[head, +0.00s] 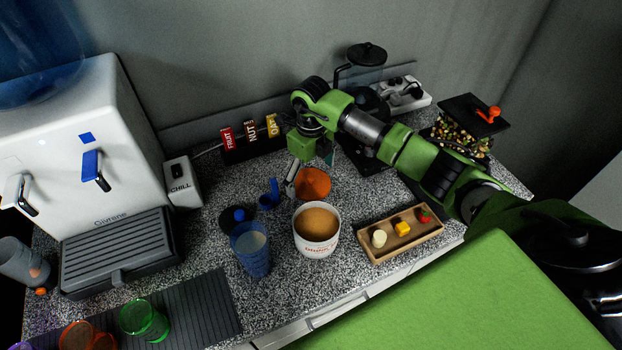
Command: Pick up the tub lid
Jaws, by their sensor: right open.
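An orange round lid (313,184), which looks like the tub lid, is on the speckled counter just behind the white tub (317,250). The tub is upright and uncovered, with light brown contents showing. My right gripper (308,172) points down at the lid from behind and is open. One finger is at the lid's left edge; the other is partly hidden behind the wrist. I cannot tell whether the fingers touch the lid. My left gripper is not in view.
A blue tumbler (251,255), a dark disc with a blue knob (237,217) and a blue scoop (270,197) stand left of the tub. A wooden tray (385,252) with small food pieces is right. Bar boxes (250,137) and a dark machine (365,150) stand behind.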

